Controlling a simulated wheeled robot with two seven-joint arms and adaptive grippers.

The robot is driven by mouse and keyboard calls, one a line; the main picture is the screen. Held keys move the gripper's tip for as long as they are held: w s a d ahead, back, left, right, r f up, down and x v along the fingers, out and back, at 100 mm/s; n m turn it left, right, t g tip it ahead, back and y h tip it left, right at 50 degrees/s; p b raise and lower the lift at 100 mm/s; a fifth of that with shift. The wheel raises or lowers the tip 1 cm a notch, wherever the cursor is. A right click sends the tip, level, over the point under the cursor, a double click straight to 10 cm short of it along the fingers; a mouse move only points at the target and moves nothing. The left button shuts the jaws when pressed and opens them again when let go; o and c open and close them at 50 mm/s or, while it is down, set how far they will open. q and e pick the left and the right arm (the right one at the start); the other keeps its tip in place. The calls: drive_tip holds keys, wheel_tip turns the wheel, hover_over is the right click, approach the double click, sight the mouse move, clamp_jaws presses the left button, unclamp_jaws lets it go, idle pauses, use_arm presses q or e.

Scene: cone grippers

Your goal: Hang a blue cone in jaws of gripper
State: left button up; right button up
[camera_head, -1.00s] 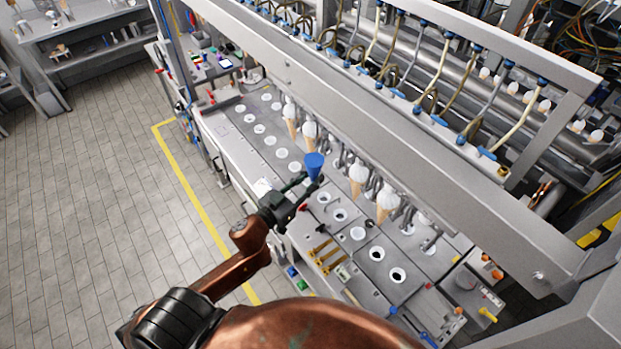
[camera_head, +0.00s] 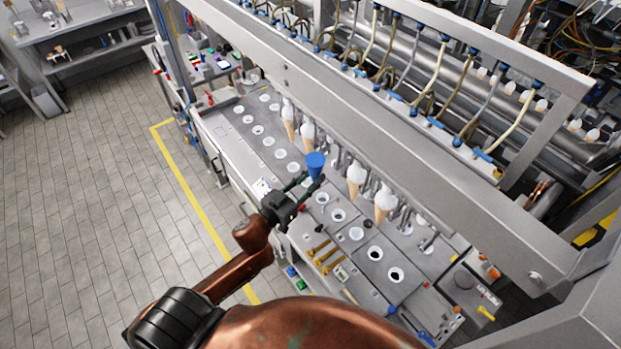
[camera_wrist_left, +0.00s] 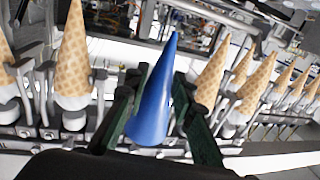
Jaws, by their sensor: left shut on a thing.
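A blue cone (camera_head: 315,162) is held in my left gripper (camera_head: 308,184), near the row of machine jaws under the long beam. In the left wrist view the blue cone (camera_wrist_left: 154,100) stands between the two dark green fingers of my left gripper (camera_wrist_left: 150,112), with its point toward the top of the picture. Grey machine jaws (camera_wrist_left: 25,85) line up behind it, several of them holding waffle cones (camera_wrist_left: 72,60). Whether the blue cone touches any machine jaw cannot be told. My right gripper is not in view.
Waffle cones with white tops (camera_head: 357,176) hang on both sides of the blue cone, close by. A long metal beam (camera_head: 370,145) runs just behind. Below lies a machine table with round holes (camera_head: 374,253). Open floor (camera_head: 90,210) is at left.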

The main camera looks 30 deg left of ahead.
use_arm(q)
drive_tip(key=shift+w+d+p, duration=0.2)
drive_tip(key=shift+w+d, duration=0.05)
drive_tip(key=shift+w, duration=0.35)
drive_tip(key=shift+w+d+p, duration=0.15)
drive_tip(key=shift+w+d, duration=0.05)
drive_tip(key=shift+w, duration=0.35)
drive_tip(key=shift+w, duration=0.15)
drive_tip(key=shift+w+d+p, duration=0.2)
drive_tip(key=shift+w+d, duration=0.2)
drive_tip(key=shift+w, duration=0.45)
drive_tip(key=shift+w+d+p, duration=0.2)
drive_tip(key=shift+w+d, duration=0.2)
drive_tip(key=shift+w, duration=0.45)
drive_tip(key=shift+f, duration=0.6)
idle(1.1)
drive_tip(key=o, duration=1)
drive_tip(key=shift+o, duration=0.8)
